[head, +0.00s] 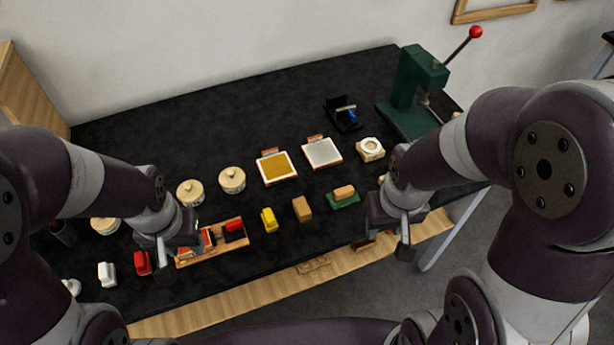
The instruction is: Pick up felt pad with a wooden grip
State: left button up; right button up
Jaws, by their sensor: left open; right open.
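The felt pad with a wooden grip (343,202) is a flat green pad with a tan wooden block on top. It lies on the black table right of centre in the head view, toward the front edge. My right gripper (390,238) is open and empty, to the right of the pad and nearer the front edge, apart from it. My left gripper (180,262) is open at the front left, over or beside a wooden tray (238,244) with red and black pieces. It hides part of that tray, and I see nothing held in it.
Left of the pad stand a brown block (302,209) and a yellow object (269,220). Behind are a white-topped panel (322,153), a gold-topped panel (277,167) and lidded jars (232,180). A green press (414,95) stands at the back right. The table's back left is clear.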

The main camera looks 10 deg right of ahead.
aim_at(347, 196)
jog(key=i+l+u, duration=0.2)
jog(key=l, duration=0.15)
jog(key=l+u, duration=0.2)
jog(key=l, duration=0.15)
jog(key=i+l+u, duration=0.15)
jog(key=l, duration=0.2)
jog(key=l+u, duration=0.2)
jog(key=l, duration=0.2)
jog(key=u, duration=0.85)
jog(key=i, duration=0.05)
